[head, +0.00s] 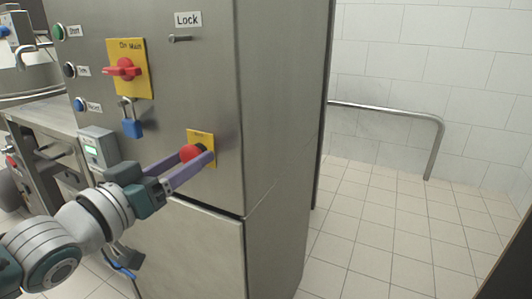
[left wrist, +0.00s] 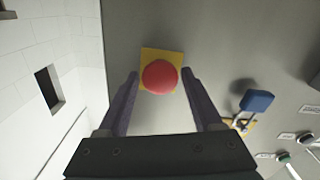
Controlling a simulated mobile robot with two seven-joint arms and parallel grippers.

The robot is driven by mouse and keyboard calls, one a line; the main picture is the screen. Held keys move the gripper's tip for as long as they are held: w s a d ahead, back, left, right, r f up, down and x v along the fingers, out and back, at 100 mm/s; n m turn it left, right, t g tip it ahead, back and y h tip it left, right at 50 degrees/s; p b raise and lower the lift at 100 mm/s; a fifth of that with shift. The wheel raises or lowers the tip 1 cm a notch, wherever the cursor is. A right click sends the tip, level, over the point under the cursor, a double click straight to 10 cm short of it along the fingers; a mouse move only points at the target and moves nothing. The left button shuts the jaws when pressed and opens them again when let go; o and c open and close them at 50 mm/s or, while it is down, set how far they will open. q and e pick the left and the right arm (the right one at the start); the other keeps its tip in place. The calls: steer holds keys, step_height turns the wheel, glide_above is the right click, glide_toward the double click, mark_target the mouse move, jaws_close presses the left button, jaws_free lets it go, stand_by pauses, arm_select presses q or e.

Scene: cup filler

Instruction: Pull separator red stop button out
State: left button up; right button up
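The red stop button (head: 191,153) sits on a yellow plate (head: 208,162) on the front of the steel cabinet. It also shows in the left wrist view as a round red cap (left wrist: 160,76) on its yellow plate (left wrist: 147,54). My left gripper (head: 193,156) reaches it from the lower left. Its two purple fingers are apart, one on either side of the button. In the left wrist view (left wrist: 160,82) gaps show between the cap and both fingers, so it holds nothing. My right gripper is not in view.
A yellow plate with a red main switch (head: 124,68) is above left, with a blue padlock (head: 131,126) hanging below it. A small grey box with a display (head: 98,148) is left of the button. A metal rail (head: 390,110) runs along the tiled wall; the floor at right is clear.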

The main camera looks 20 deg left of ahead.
arm_select(q)
jaws_close()
stand_by(0.3)
stand_by(0.3)
